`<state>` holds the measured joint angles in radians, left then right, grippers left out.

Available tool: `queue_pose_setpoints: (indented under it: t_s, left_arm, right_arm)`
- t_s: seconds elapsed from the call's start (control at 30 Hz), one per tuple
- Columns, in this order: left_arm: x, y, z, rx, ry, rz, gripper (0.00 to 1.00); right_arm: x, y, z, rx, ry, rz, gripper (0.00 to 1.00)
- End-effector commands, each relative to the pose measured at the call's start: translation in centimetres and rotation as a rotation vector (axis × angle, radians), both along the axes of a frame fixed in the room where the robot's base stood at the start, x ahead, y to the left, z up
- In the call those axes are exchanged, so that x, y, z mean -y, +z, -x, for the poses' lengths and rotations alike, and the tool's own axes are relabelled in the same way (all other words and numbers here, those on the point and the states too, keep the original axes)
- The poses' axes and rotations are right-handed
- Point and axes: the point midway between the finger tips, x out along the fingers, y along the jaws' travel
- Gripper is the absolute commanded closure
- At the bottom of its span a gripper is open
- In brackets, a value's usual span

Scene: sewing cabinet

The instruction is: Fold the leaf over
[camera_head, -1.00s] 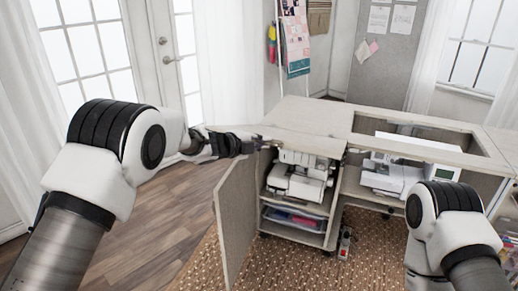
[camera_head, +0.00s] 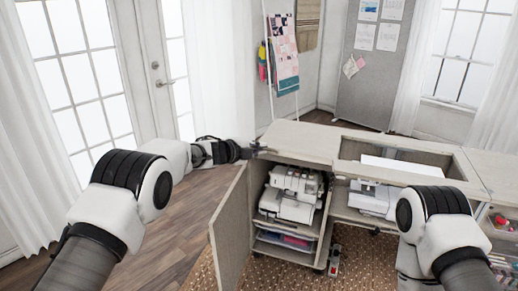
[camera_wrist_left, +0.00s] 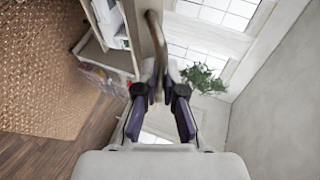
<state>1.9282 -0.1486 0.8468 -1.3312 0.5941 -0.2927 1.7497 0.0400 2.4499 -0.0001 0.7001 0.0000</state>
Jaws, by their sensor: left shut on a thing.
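The sewing cabinet's pale wooden top has a flat left panel (camera_head: 300,142), which I take to be the leaf. It lies level beside the open well. My left gripper (camera_head: 256,150) is at the panel's left end, at about the height of the top. In the left wrist view, the fingers (camera_wrist_left: 160,88) are closed on a narrow brownish edge (camera_wrist_left: 155,35) that runs up between them. How this edge joins the panel cannot be made out. My right arm shows at the lower right, but its gripper is out of view.
A cabinet door (camera_head: 229,230) stands open below my left gripper. A white sewing machine (camera_head: 292,193) sits on the shelf inside. A white machine (camera_head: 374,197) is under the well (camera_head: 395,160). Wooden floor (camera_head: 165,235) lies clear to the left.

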Motion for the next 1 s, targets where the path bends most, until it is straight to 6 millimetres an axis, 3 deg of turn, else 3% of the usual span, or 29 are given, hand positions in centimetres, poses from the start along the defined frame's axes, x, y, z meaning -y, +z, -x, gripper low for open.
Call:
queue_pose_setpoints:
  t_s: [0.07,0.1,0.13,0.17,0.63,1.0]
  left_arm:
    - [-0.1,0.2,-0.1,0.002,0.002,0.002,1.0]
    - [0.0,0.2,0.0,0.002,0.002,0.002,0.78]
    - [0.0,0.2,0.0,0.002,0.002,0.002,0.68]
    - [0.0,0.2,-0.1,0.002,0.002,0.002,0.66]
    - [-0.9,0.7,0.9,0.001,0.001,0.002,0.66]
    - [-6.4,3.2,7.0,0.0,0.003,0.004,0.66]
  right_arm:
    - [0.0,0.0,0.0,0.0,0.0,0.0,0.78]
    - [0.0,0.0,0.0,0.0,0.0,0.0,0.78]
    - [0.0,0.0,0.0,0.0,0.0,0.0,0.78]
    - [0.0,0.0,0.0,0.0,0.0,0.0,0.78]
    - [0.0,0.0,0.0,0.0,0.0,0.0,0.78]
    - [0.0,0.0,0.0,0.0,0.0,0.0,0.78]
